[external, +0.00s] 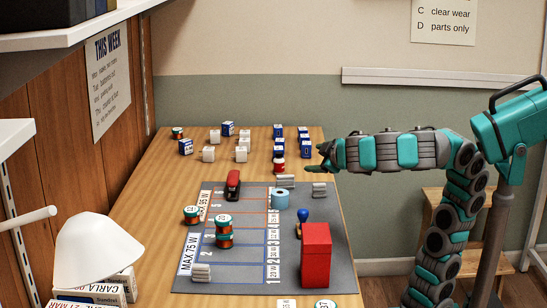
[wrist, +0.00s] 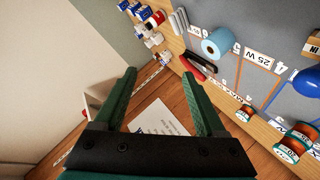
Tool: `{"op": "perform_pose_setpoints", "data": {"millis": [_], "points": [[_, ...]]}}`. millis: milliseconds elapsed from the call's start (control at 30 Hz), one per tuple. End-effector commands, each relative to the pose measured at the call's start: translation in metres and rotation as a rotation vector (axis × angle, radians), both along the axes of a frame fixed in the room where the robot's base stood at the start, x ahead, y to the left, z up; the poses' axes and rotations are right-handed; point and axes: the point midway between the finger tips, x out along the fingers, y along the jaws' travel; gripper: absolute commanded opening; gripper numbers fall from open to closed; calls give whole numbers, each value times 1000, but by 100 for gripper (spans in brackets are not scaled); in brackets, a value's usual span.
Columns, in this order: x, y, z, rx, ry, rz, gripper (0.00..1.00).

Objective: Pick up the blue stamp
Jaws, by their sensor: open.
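The blue stamp (external: 303,215) stands upright on the grey mat (external: 255,190), its round blue knob on top, just behind and left of the red box. In the wrist view the blue knob of the stamp (wrist: 308,82) shows at the right edge, partly cut off. My gripper (external: 318,160) is above the table's right edge, behind the stamp and apart from it. In the wrist view my gripper (wrist: 158,75) has its two green fingers spread with nothing held between them.
A red box (external: 316,250) stands close to the stamp. A blue tape roll (external: 280,199), a red stapler (external: 233,184) and stacked spools (external: 223,232) are on the mat. Several small boxes (external: 305,142) stand at the table's back. A white lamp-like shade (external: 97,250) is at left.

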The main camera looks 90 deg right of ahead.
Motion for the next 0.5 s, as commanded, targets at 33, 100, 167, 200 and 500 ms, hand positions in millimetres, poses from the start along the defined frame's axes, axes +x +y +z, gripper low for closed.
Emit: {"op": "perform_pose_setpoints", "data": {"millis": [33,100,167,200,500], "points": [[-2,0,-7,40,-87,-7,73],[3,17,-18,98,-208,10,73],[6,34,-28,161,-308,26,73],[7,45,-36,208,-371,37,73],[7,107,-84,548,-697,61,73]]}}
